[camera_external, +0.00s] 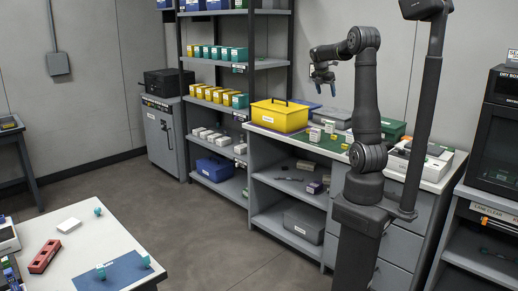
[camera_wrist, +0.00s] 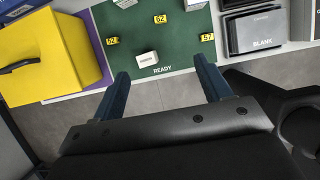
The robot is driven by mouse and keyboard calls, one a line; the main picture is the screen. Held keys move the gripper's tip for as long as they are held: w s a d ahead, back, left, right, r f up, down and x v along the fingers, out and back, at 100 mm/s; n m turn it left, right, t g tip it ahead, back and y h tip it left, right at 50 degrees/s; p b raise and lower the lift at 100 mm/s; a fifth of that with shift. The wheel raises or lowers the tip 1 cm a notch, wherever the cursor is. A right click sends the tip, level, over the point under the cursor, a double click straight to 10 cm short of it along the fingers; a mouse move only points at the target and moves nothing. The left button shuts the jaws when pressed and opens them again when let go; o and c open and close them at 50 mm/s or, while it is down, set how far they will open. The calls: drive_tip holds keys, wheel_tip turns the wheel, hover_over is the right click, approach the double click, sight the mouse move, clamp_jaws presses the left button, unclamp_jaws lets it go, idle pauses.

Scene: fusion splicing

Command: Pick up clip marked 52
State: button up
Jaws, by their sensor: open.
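My gripper (camera_wrist: 161,68) is open and empty in the wrist view, its dark blue fingers wide apart. It also shows in the external view (camera_external: 323,84), raised above the counter. A green mat marked READY (camera_wrist: 180,54) carries small yellow number tags. The left tag (camera_wrist: 112,41) seems to read 52, the middle one (camera_wrist: 160,19) 62 and the right one (camera_wrist: 207,37) 57, though the print is small. A white labelled block (camera_wrist: 148,58) sits near the mat's front edge, between the fingertips in the picture. The clips themselves are hard to make out.
A yellow case (camera_wrist: 48,52) stands left of the mat. The counter's front edge drops to the floor below the fingers. In the external view, a white-topped table (camera_external: 75,229) stands at the front left.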

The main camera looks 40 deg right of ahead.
drive_tip(key=shift+c, duration=1.2)
drive_tip(key=w+d+f, duration=0.1)
drive_tip(key=w+f, duration=0.4)
drive_tip(key=w, duration=0.3)
drive_tip(key=w+f, duration=0.5)
drive_tip(key=w, duration=0.3)
approach(308, 130)
drive_tip(key=shift+m, duration=0.4)
drive_tip(key=x, duration=0.8)
drive_tip(key=shift+d+f, duration=0.15)
drive_tip(key=shift+f, duration=0.2)
drive_tip(key=c, duration=1)
